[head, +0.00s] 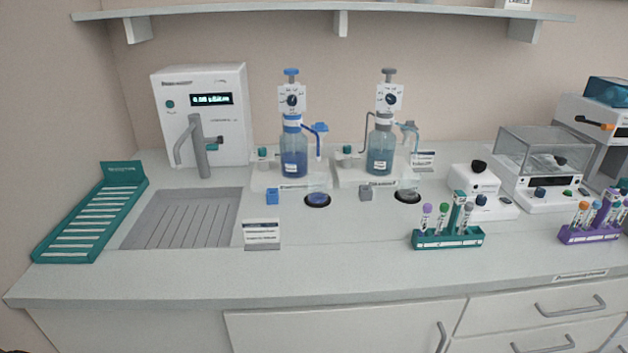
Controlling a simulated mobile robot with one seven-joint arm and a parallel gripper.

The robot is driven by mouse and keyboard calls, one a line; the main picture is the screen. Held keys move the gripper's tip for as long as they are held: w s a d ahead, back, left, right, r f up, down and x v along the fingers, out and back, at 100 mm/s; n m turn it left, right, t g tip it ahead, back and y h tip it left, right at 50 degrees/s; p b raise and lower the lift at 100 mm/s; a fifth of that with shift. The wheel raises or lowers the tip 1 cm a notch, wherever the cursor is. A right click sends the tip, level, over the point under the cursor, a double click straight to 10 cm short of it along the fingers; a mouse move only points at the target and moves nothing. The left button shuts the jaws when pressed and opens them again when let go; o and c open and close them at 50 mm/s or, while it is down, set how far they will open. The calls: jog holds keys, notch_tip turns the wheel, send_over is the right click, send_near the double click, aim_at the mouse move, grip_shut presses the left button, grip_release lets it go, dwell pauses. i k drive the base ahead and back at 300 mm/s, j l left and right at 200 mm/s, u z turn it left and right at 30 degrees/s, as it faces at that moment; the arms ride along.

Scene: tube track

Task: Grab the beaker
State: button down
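I cannot make out a clear beaker in the head view. A small round vessel or recess with a dark rim and blue inside (318,199) is in front of the blue-topped dispenser bottle (294,160). A similar dark-rimmed round spot (407,196) is in front of the grey-topped dispenser bottle (381,158). Whether either is a beaker is too small to tell. Both dispenser bottles stand upright on white bases. My gripper is not in view.
A white dispensing unit with a display (225,140) stands behind a grey ribbed drain tray (150,225). A teal slatted rack (47,252) is at left. A teal tube rack (447,241) and purple tube rack (590,237) stand at right. The front counter strip (330,280) is clear.

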aim_at(317, 183)
jog(key=u, duration=0.4)
jog(key=i+l+u, duration=0.1)
jog(key=l+u, duration=0.35)
jog(key=i+l+u, duration=0.1)
jog(key=l+u, duration=0.2)
jog(key=u, duration=0.2)
jog(key=l+u, duration=0.15)
jog(key=l, duration=0.6)
jog(key=k+l+u, duration=0.1)
jog(key=l, duration=0.65)
